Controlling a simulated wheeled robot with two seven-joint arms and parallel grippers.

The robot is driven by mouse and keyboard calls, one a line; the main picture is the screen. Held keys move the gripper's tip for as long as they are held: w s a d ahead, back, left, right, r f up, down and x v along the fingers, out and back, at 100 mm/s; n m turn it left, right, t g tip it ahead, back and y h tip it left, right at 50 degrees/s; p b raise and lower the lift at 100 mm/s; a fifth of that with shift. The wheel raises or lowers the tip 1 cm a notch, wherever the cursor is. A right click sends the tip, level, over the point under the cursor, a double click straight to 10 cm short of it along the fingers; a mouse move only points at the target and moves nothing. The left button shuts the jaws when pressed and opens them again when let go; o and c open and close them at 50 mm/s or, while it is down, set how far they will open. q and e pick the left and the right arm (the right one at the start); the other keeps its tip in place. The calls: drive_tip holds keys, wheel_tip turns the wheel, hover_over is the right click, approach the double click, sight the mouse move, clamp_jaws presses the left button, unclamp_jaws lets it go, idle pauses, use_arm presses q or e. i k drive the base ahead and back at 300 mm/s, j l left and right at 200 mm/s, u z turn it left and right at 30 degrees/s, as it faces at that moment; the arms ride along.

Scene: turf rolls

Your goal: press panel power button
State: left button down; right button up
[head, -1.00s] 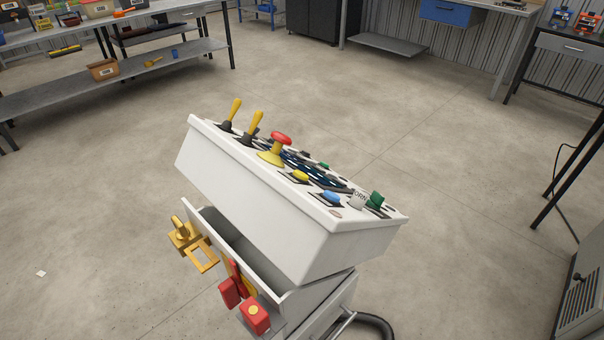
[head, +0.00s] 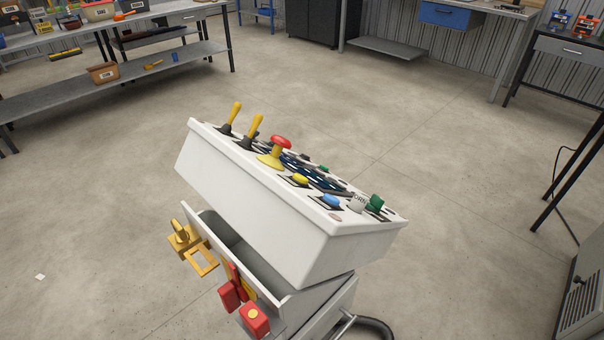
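A white control panel (head: 262,193) stands tilted in the middle of the head view. Its sloped top carries two yellow-handled levers (head: 254,124), a red mushroom button (head: 281,141) on a yellow base, a yellow button (head: 300,179), a blue button (head: 331,199), a white button (head: 357,205) with lettering beside it and a green knob (head: 376,203). I cannot tell from this view which one is the power button. The panel's top is seen at a low angle, so its labels are mostly unreadable. Neither of my grippers is in view.
Below the panel is an open drawer (head: 216,222) with a yellow padlock and hasp (head: 185,240) and red lockout parts (head: 254,319). A shelf table (head: 120,77) stands at the upper left, a grey cabinet (head: 580,290) at the lower right.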

sight(300, 179)
drive_tip(key=i+l+u, duration=0.25)
drive_tip(key=l+u, duration=0.2)
drive_tip(key=i+l+u, duration=0.25)
drive_tip(key=l, duration=0.15)
drive_tip(key=k+j, duration=0.05)
drive_tip(key=k, duration=0.05)
